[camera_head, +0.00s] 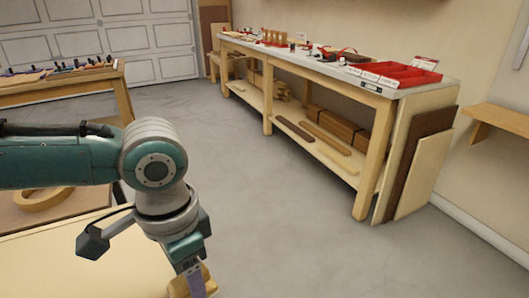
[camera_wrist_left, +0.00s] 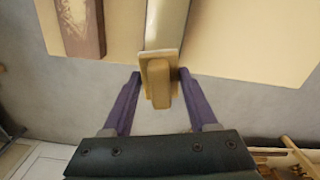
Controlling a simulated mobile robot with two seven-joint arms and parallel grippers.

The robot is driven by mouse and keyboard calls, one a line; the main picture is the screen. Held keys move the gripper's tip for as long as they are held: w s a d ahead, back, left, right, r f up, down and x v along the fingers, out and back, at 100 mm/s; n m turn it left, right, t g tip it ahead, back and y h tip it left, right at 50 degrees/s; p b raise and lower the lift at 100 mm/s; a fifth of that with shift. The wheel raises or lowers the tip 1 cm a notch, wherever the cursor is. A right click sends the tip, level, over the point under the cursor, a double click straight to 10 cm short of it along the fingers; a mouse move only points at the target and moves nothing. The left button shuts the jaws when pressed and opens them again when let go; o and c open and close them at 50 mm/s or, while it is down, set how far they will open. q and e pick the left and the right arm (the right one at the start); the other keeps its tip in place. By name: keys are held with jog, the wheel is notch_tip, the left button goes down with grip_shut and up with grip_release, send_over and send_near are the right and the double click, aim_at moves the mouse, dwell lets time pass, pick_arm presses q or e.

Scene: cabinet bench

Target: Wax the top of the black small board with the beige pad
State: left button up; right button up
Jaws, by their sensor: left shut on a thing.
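My left gripper (camera_head: 194,280) reaches down at the bottom of the head view, over the near edge of a pale bench top (camera_head: 95,262). In the left wrist view my left gripper (camera_wrist_left: 160,76) has its purple fingers on both sides of a tan block-shaped handle, the beige pad (camera_wrist_left: 158,86), and is shut on it. The pad is partly cut off at the bottom of the head view (camera_head: 178,288). Beyond the pad lies a grey-green strip (camera_wrist_left: 167,25); I cannot tell whether they touch. No clearly black board shows. My right gripper is out of view.
A brown board (camera_wrist_left: 80,27) lies on the pale top, left of the strip. A tape-like ring (camera_head: 44,198) lies behind my arm. A long workbench (camera_head: 340,70) with red trays (camera_head: 408,76) stands at the right. Open concrete floor (camera_head: 275,205) lies between.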

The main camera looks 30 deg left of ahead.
pick_arm(q)
jog(key=shift+r+p, duration=1.9)
